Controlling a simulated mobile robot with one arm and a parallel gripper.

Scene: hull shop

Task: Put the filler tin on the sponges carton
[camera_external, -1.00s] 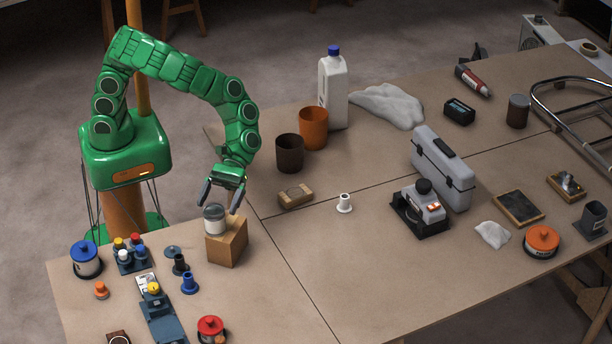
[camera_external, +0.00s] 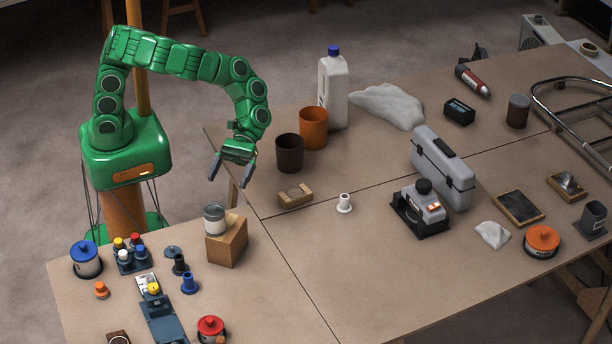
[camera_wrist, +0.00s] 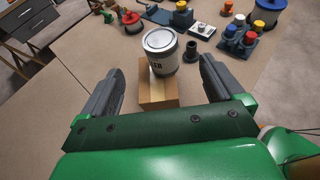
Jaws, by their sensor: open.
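The filler tin (camera_external: 214,220), a white and grey tin with a silver lid, stands upright on the brown sponges carton (camera_external: 230,246). It sits toward the carton's left side in the outside view. In the wrist view the tin (camera_wrist: 161,56) shows dark lettering, and the carton (camera_wrist: 156,94) shows below it. The tin hides part of the carton's top, so I cannot tell whether it overhangs the edge. My gripper (camera_external: 230,181) is open and empty, above and behind the tin, with its fingers apart from it.
A tan block (camera_external: 295,196) and a white spool-like piece (camera_external: 344,204) lie right of the carton. A blue-lidded tin (camera_external: 87,262), coloured bottles in a holder (camera_external: 132,260) and small fittings stand left and in front. The table's middle front is clear.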

